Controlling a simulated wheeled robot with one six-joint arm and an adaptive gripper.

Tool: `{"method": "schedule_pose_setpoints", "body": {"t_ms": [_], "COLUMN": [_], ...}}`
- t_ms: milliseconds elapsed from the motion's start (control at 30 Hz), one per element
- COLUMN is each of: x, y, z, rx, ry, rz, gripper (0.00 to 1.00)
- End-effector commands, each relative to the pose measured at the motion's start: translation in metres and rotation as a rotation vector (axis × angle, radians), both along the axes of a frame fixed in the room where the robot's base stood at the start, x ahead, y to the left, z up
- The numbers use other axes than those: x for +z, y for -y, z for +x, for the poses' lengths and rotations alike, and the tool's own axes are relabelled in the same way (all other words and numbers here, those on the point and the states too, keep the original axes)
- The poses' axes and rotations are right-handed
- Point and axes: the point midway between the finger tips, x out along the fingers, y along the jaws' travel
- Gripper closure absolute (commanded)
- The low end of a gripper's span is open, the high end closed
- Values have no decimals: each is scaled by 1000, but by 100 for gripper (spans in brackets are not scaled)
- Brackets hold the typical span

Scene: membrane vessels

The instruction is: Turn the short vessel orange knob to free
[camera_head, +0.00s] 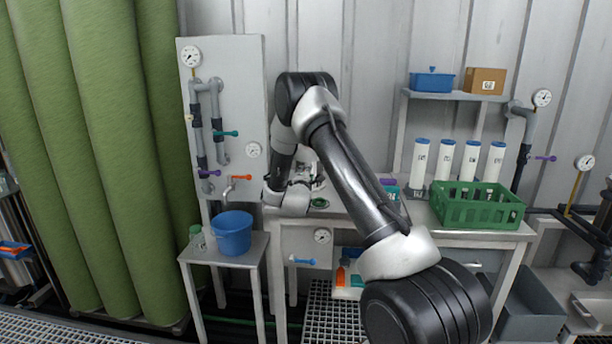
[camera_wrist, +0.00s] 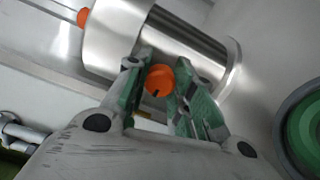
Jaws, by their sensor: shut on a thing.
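The short vessel (camera_wrist: 190,42) is a shiny metal cylinder lying tilted across the wrist view. Its orange knob (camera_wrist: 158,82) bears a short dark mark near its lower edge. My gripper (camera_wrist: 167,62) has its green-padded fingers on either side of the knob and is shut on it. The knob's front face shows; its sides are partly covered by the pads. Another orange part (camera_wrist: 83,17) shows at the vessel's left end. In the head view my arm hides most of the vessel and the knob.
A dark round thing with a green inside (camera_wrist: 305,120) is at the wrist view's right edge. In the head view, a green crate (camera_head: 478,212) stands on the bench right of my arm, and a blue bucket (camera_head: 232,233) on a small table to the left.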

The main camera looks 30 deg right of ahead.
Motion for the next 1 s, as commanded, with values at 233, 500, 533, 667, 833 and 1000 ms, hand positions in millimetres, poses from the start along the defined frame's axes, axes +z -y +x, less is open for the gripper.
{"method": "schedule_pose_setpoints", "body": {"t_ms": [233, 500, 533, 667, 833, 1000], "x": [-2, -2, -2, -2, -1, -1], "y": [0, 0, 0, -1, 0, 0], "z": [-1, -1, -1, -1, -1, 0], "rx": [0, 0, 0, 0, 0, 0], "ry": [-23, -24, -24, -24, -23, -21], "rz": [-27, -28, -28, -27, -28, -28], "gripper": [100, 100, 100, 65, 52, 52]}}
